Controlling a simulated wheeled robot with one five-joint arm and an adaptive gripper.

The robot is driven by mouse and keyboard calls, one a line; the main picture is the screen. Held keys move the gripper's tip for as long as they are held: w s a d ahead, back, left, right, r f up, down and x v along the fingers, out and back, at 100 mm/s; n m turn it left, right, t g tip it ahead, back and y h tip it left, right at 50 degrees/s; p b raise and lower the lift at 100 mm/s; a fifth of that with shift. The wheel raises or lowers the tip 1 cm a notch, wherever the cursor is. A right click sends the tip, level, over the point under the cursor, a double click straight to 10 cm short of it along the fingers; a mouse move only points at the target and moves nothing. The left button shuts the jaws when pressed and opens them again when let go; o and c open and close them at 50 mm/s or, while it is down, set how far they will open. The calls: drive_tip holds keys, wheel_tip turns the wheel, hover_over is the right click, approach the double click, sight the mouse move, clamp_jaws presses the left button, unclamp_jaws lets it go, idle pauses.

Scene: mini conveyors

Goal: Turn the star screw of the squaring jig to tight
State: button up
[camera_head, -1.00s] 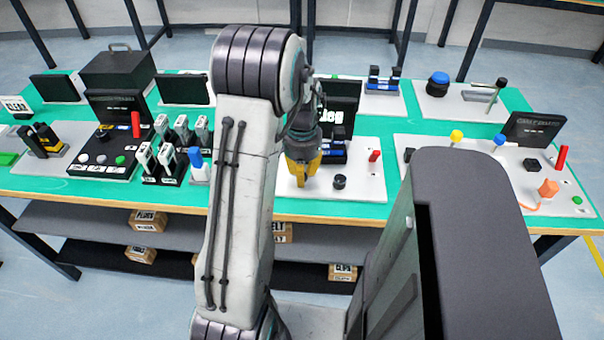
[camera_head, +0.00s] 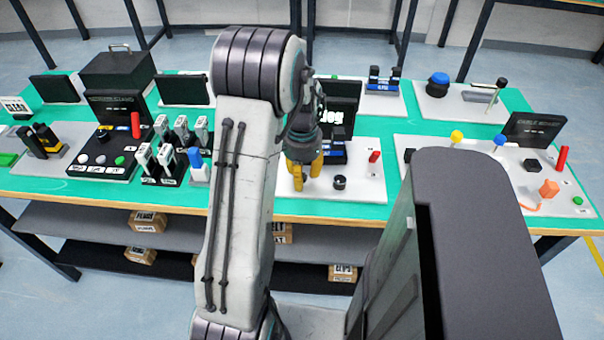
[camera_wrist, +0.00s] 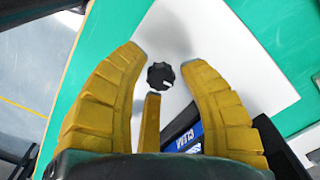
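My gripper (camera_head: 306,178) hangs over a white plate (camera_head: 365,189) in the middle of the bench in the head view. The wrist view shows its yellow fingers (camera_wrist: 170,72) spread apart, open and empty. A black lobed knob (camera_wrist: 161,76) with a small pale mark lies between the fingertips in that view, on the white plate (camera_wrist: 225,55). No finger visibly grips it. The head view shows a black knob (camera_head: 339,182) just right of my gripper; I cannot tell whether it is the same one. My arm hides part of the plate.
A block with a blue label (camera_wrist: 187,139) lies close to the fingers in the wrist view. A red post (camera_head: 374,158) and a dark display (camera_head: 342,93) stand near my gripper. Several black-and-white clamps (camera_head: 168,153) stand to the left. Green bench top shows around the plate.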

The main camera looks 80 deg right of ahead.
drive_tip(key=shift+o, duration=1)
drive_tip(key=shift+r, duration=0.1)
drive_tip(key=shift+r, duration=0.1)
wheel_tip(320, 180, up, 12)
idle(0.4)
